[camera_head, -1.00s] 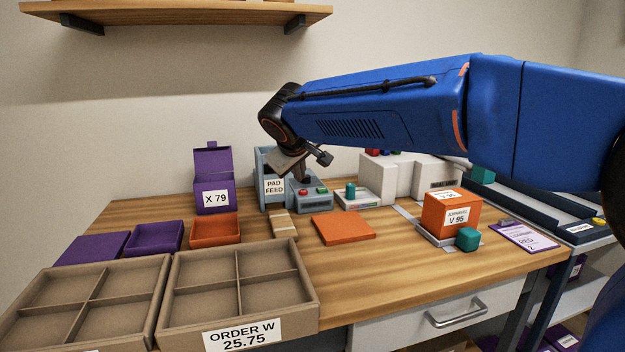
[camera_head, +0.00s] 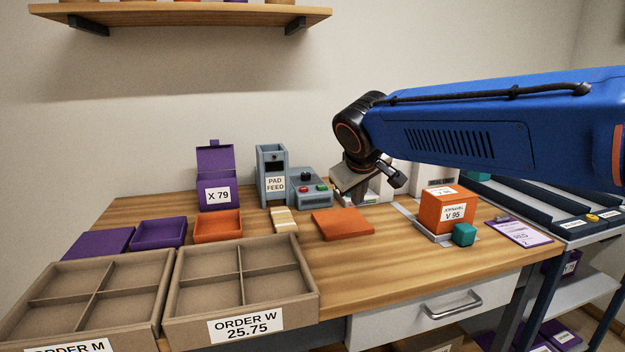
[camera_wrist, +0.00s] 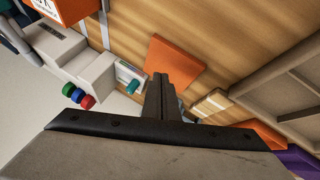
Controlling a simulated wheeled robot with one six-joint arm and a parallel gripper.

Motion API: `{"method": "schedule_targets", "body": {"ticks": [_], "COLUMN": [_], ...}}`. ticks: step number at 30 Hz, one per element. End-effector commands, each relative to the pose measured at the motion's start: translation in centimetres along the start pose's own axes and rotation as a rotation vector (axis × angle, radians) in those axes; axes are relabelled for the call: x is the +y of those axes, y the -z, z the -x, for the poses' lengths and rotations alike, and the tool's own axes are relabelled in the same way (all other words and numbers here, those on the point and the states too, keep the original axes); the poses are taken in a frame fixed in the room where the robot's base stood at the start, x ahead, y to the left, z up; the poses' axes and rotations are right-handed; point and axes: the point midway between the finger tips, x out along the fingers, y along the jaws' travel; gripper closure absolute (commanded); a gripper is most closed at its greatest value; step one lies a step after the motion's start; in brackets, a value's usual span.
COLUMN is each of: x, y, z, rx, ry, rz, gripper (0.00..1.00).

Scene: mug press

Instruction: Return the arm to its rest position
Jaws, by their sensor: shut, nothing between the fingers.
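My gripper (camera_head: 372,188) hangs above the back of the bench, in front of the white machine, at the end of my blue arm. In the wrist view its fingers (camera_wrist: 161,88) are closed together with nothing between them. They point toward the flat orange lid or pad (camera_wrist: 178,62) on the bench and appear apart from it. In the head view the wrist and camera plate partly hide the fingers. The orange pad (camera_head: 343,224) lies flat on the wood, to the left of and below the gripper.
The pad feed (camera_head: 271,163) and its control box (camera_head: 312,200) stand left of my gripper. Purple box (camera_head: 217,167) and divided trays (camera_head: 243,270) are at left. The white machine (camera_wrist: 75,60) is close by.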

Motion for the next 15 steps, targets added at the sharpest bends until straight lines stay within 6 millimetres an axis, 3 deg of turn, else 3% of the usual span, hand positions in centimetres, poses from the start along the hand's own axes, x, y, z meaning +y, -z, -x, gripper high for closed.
{"method": "schedule_targets", "body": {"ticks": [1,6,15], "x": [1.0,2.7,2.3], "y": [-2.4,-10.6,-24.4], "z": [0.4,1.4,2.9], "rx": [-0.016,-0.075,-0.158], "ry": [0.002,0.028,0.077], "rz": [-0.030,-0.129,-0.312], "gripper": [1.00,1.00,1.00]}}
